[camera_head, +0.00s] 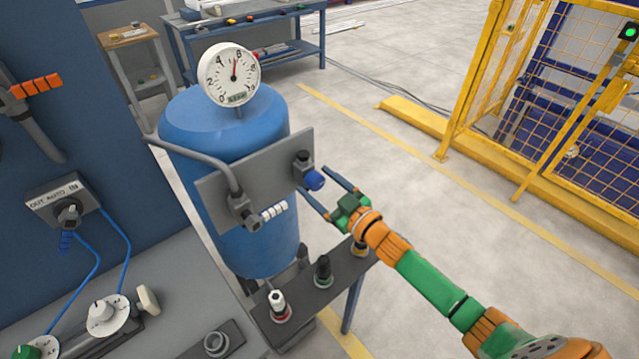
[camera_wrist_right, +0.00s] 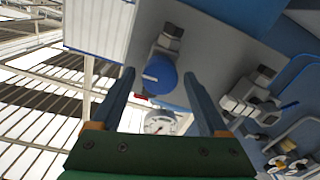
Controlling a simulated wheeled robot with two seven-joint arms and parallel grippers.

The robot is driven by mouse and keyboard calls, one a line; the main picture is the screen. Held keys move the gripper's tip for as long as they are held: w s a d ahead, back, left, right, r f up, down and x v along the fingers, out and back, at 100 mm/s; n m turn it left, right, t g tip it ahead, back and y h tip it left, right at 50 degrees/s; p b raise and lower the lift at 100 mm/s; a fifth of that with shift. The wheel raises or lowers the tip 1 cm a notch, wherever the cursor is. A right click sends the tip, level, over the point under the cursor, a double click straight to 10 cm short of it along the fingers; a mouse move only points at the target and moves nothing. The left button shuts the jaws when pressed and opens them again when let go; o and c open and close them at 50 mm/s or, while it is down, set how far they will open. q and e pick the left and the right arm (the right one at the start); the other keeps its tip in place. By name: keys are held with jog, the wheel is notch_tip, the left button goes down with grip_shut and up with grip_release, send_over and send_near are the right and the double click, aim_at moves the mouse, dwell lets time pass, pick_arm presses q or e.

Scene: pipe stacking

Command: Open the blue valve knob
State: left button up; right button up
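The blue valve knob (camera_head: 314,180) sits on a dark fitting on the right part of the grey plate (camera_head: 275,165), in front of the blue tank. My right gripper (camera_head: 316,184) is open at the knob, with its two fingers apart and pointing toward the plate. In the right wrist view, the blue knob (camera_wrist_right: 160,75) shows between and just beyond the fingertips (camera_wrist_right: 159,72). I cannot tell whether a finger touches it. My left gripper is not in view.
The blue tank (camera_head: 215,125) carries a pressure gauge (camera_head: 229,75). A white-handled valve (camera_head: 274,211) is left of the knob on the plate. Below is a grey shelf (camera_head: 300,312) with several small knobs. A yellow fence (camera_head: 560,90) stands at right, with open floor between.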

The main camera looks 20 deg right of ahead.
grip_shut()
jog(key=shift+n, duration=0.3)
jog(key=n, duration=0.3)
jog(key=shift+s+n, duration=0.1)
jog(key=shift+n, duration=0.2)
jog(key=n+b, duration=0.1)
jog(key=n, duration=0.3)
jog(key=shift+a+n, duration=0.1)
jog(key=shift+n, duration=0.2)
jog(key=n, duration=0.4)
jog(key=shift+f+b, duration=0.1)
jog(key=shift+b, duration=0.2)
jog(key=shift+n+b, duration=0.4)
jog(key=shift+n, duration=2.1)
